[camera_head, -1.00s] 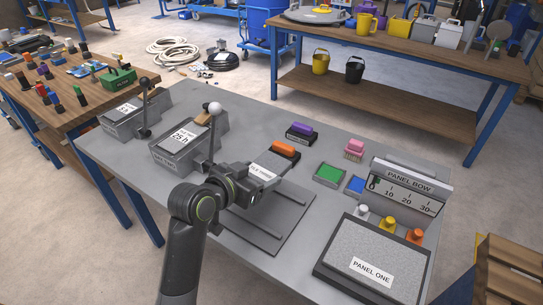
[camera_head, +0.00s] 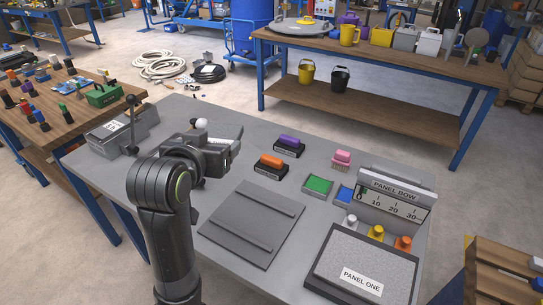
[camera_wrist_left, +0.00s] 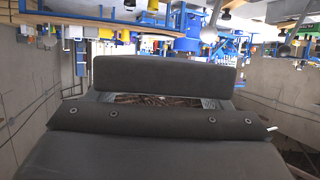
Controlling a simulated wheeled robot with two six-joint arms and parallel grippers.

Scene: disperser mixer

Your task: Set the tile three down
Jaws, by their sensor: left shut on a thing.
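My left gripper (camera_head: 215,151) is shut on tile three, over the left part of the grey bench. A flat grey piece (camera_head: 226,131) at its fingers appears to be the tile; its label is not readable. In the left wrist view, dark gripper parts (camera_wrist_left: 165,75) fill the middle, and I cannot make out the tile clearly. A flat grey plate with two raised rails (camera_head: 253,225) lies bare on the bench, right of my left arm. My right gripper is not in view.
Orange (camera_head: 271,166) and purple (camera_head: 288,145) handled blocks and a green pad (camera_head: 318,186) lie behind the plate. A levered box (camera_head: 115,138) is at the back left.

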